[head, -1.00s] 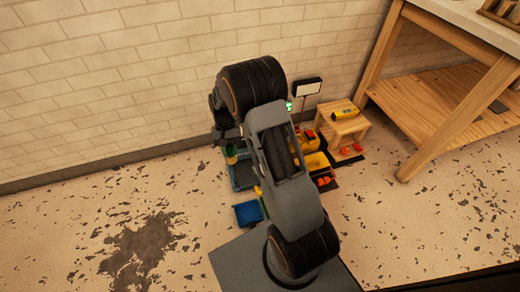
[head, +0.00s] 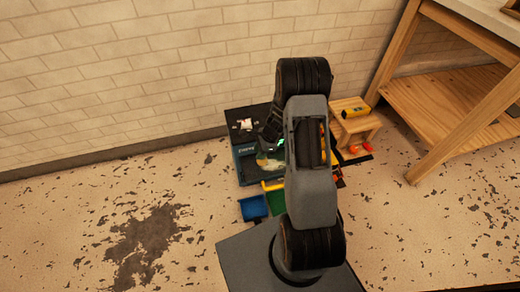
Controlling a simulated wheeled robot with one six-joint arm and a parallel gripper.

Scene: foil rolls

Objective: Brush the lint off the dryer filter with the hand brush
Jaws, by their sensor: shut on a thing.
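My gripper (head: 270,147) is small and mostly hidden behind my own wrist, low over a dark teal case (head: 243,167) near the wall. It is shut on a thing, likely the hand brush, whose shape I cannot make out. A pale patch (head: 267,162) shows just under the gripper. It may be the dryer filter or its lint, and I cannot tell whether the gripper's load touches it. A small white item (head: 246,124) lies on the dark top behind.
A blue bin (head: 253,208) and a green bin (head: 277,201) stand in front of the case. A wooden stool (head: 357,127) bears a yellow item (head: 354,112). A wooden workbench (head: 455,95) stands at the right. My arm hides the middle. The floor at left is clear.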

